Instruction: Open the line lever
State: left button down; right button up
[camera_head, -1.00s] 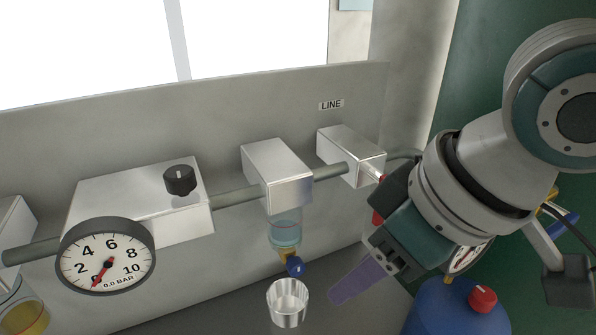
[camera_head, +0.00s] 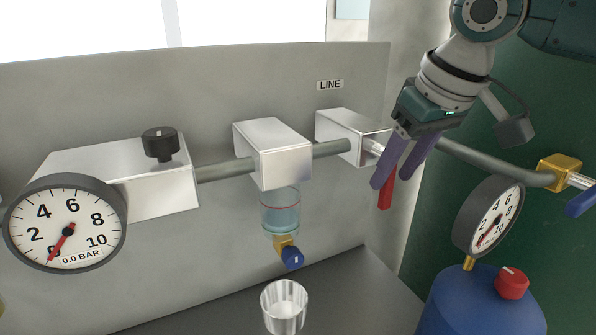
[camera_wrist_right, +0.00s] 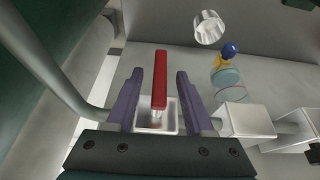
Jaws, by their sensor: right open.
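The line lever is a red bar (camera_head: 385,196) hanging down below the metal block (camera_head: 345,129) under the LINE label (camera_head: 330,85). My right gripper (camera_head: 392,181) comes from the upper right with its two purple fingers pointing down at the lever. In the right wrist view, the red lever (camera_wrist_right: 160,80) stands between the two open fingers (camera_wrist_right: 160,75), with a gap visible on each side. The lever's upper end is partly hidden by the fingers in the head view. My left gripper does not show.
A pipe (camera_head: 490,162) runs right from the block to a brass valve with a blue handle (camera_head: 580,203). A blue tank (camera_head: 480,310) with a gauge stands at lower right. A metal cup (camera_head: 284,306) sits below the sight glass (camera_head: 280,213). The large gauge (camera_head: 66,228) reads 0.0 BAR.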

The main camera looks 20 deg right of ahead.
aim_at(392, 176)
jog(key=shift+x, duration=1.8)
grip_shut()
